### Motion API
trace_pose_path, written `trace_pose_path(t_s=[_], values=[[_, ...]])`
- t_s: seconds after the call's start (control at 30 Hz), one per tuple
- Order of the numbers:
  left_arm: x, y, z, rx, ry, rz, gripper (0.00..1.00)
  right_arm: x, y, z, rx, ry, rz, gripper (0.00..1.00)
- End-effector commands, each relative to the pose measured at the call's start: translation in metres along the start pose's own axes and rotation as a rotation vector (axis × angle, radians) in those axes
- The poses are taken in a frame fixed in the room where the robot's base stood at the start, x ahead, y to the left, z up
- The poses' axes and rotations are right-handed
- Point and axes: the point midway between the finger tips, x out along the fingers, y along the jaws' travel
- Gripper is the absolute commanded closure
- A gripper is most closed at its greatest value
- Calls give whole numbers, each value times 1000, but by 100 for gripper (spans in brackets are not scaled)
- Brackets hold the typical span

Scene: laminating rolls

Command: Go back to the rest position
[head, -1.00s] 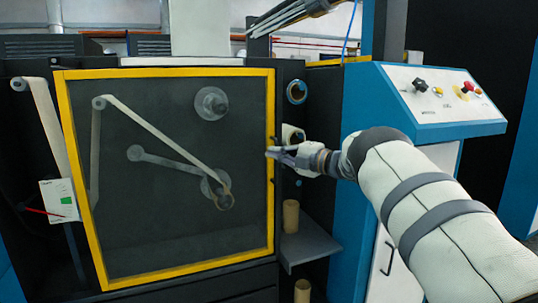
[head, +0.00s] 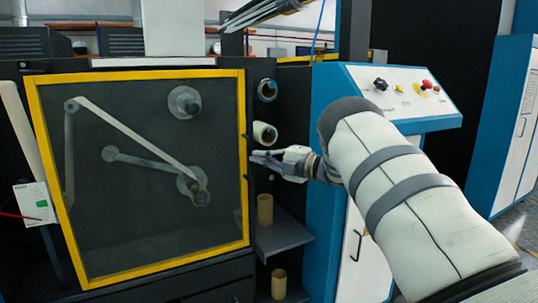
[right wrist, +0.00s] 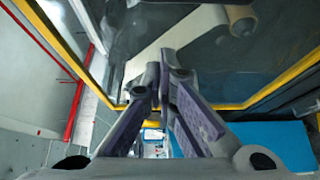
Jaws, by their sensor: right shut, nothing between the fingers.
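My right gripper (head: 262,160) is shut and empty. In the head view it is in front of the right edge of the yellow-framed machine door (head: 150,258), its tips pointing left. The right wrist view shows its two fingers (right wrist: 163,75) close together with nothing between them, and the yellow frame (right wrist: 285,80) and dark glass beyond. I cannot tell whether the tips touch the door. The door looks closed. My left gripper is not in view.
Two rolls (head: 267,90) (head: 264,134) are on the dark panel right of the door. Cardboard cores (head: 265,209) (head: 279,283) stand below, one on a shelf (head: 290,236). A blue cabinet with a control panel (head: 400,92) stands behind my right arm. Floor shows at far right.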

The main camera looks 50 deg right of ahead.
Motion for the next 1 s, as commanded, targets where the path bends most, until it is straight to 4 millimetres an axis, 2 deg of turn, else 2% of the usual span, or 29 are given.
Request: trace_pose_path(t_s=[0.1,0.27,0.33,0.37,0.47,0.5,0.57,0.6,0.67,0.7,0.77,0.8,0.87,0.9,0.97,1.0], values=[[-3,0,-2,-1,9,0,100,-12,0,0,0,1,0,100],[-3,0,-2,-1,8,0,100,-14,-4,-1,5,0,-6,100],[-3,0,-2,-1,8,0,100,-12,-22,-6,67,-22,-26,100],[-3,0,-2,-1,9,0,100,-9,-37,-10,119,-44,-43,100],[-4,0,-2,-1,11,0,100,-9,-114,-38,383,-160,-144,100],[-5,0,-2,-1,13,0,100,-14,-151,-54,498,-222,-198,100],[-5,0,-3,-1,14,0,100,-29,-204,-80,656,-316,-284,100],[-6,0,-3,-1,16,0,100,-43,-236,-99,751,-381,-343,100],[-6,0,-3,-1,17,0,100,-68,-281,-130,879,-481,-436,100],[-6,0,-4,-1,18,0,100,-89,-308,-152,954,-550,-500,100],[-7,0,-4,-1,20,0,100,-124,-344,-186,1055,-658,-597,100],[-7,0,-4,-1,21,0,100,-150,-364,-209,1113,-733,-664,100],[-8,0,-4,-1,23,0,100,-192,-388,-244,1186,-851,-767,100],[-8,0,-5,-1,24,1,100,-223,-401,-267,1226,-933,-835,100],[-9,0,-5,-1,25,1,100,-270,-413,-301,1270,-1058,-936,100],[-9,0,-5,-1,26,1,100,-301,-417,-321,1289,-1141,-1000,100]])
